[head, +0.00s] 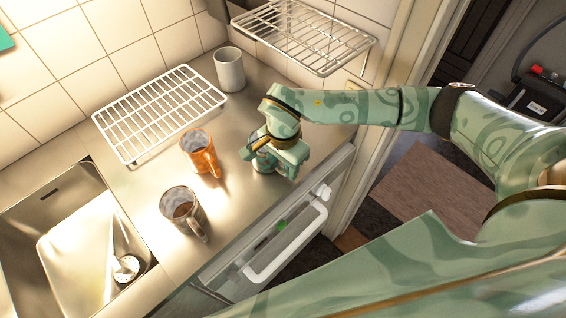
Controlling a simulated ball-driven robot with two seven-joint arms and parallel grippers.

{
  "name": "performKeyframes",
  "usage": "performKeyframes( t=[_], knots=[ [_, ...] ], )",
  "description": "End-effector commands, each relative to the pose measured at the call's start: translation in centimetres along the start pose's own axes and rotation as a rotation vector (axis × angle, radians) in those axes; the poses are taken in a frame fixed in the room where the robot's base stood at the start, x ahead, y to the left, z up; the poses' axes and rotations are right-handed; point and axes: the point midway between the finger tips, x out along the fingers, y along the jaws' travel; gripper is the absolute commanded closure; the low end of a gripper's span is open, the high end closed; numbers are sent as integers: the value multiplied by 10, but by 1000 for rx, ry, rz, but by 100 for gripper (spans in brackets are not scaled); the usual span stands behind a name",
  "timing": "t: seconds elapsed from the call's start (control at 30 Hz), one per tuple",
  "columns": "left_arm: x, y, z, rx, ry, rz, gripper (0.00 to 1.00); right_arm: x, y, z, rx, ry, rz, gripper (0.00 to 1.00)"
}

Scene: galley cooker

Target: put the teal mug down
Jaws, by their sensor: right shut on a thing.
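My right gripper (272,160) reaches in from the right and is low over the steel counter (235,180), near its front edge. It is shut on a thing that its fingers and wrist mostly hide. I take this for the teal mug; its colour blends with my green arm. I cannot tell whether its base touches the counter. My left gripper is not in view.
An orange mug (200,154) and a dark grey mug (181,208) stand left of the gripper. A whitish mug (229,70) stands behind, beside a white wire rack (160,110). Another rack (303,36) is at the back. A sink (75,235) is at left.

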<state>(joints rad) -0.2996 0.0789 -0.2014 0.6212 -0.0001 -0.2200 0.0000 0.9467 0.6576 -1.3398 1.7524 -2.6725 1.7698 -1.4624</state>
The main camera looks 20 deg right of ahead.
Motion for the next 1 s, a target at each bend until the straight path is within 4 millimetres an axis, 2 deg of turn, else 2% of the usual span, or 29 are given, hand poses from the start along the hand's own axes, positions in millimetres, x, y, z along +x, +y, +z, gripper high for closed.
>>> performKeyframes(
  t=[0.17,0.2,0.27,0.3,0.53,0.67,0.77,1.0],
  knots=[
    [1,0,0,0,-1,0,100,2,0,0,-1,0,-1,96],
    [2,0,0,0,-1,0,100,4,0,0,-1,0,0,49],
    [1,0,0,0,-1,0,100,3,0,0,0,-1,0,33],
    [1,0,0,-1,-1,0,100,3,0,0,0,-1,0,30],
    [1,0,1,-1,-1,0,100,2,0,0,0,-1,0,30],
    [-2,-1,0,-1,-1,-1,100,-7,0,0,0,0,-2,30],
    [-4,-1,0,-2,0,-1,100,-26,-1,0,-1,1,-5,30],
    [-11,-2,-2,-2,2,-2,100,-83,-1,0,-2,2,-5,30]
  ],
)
